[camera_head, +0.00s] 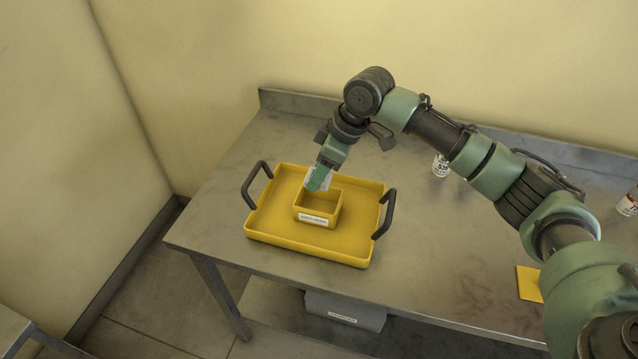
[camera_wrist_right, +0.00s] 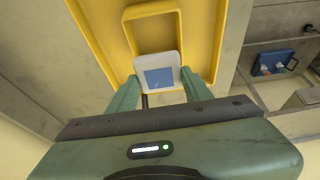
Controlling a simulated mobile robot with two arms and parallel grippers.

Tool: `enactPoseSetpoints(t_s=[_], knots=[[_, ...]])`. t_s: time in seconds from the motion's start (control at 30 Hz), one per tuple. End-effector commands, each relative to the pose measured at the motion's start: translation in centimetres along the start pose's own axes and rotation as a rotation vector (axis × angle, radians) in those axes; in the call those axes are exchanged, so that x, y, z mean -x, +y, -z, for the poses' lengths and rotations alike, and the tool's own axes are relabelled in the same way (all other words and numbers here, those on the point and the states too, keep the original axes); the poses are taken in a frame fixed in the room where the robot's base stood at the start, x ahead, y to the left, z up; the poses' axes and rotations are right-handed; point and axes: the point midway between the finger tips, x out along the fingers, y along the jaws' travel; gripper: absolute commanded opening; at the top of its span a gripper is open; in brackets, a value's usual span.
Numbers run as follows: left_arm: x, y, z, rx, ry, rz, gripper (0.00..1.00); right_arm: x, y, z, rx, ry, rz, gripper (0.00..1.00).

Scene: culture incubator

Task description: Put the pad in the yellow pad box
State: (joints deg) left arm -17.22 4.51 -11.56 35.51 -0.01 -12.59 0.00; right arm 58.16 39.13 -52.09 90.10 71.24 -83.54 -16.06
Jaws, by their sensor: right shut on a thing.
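A small yellow box (camera_head: 325,221) with a white label on its front stands on a yellow tray (camera_head: 274,235). The box also shows in the right wrist view (camera_wrist_right: 141,12). My right gripper (camera_head: 318,180) is shut on the pad (camera_wrist_right: 160,73), a white rounded square with a blue-grey middle. In the right wrist view the pad sits between the two green fingertips (camera_wrist_right: 160,88), close to the near edge of the box. In the head view the pad shows as a pale patch, mostly hidden by the fingers, at the back left of the box. My left gripper is not in view.
The tray has two dark handles and lies on a grey metal table (camera_head: 420,250). A small white jar (camera_head: 440,166) stands at the back. A yellow flat piece (camera_head: 529,284) lies at the right. A grey labelled bin (camera_head: 345,312) is under the table.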

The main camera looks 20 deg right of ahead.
Motion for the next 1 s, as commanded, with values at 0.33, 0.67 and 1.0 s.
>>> enactPoseSetpoints(t_s=[0.33, 0.67, 1.0], knots=[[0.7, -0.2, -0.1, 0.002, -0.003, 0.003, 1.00, -3.8, 0.0, -1.6, -0.001, -0.001, 0.001, 0.06], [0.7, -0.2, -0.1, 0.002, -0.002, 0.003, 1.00, -4.5, 0.0, -1.8, 0.002, 0.001, -0.001, 0.06], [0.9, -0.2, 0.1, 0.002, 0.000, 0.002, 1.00, -5.3, 0.0, -2.2, 0.000, 0.000, 0.000, 0.06]])
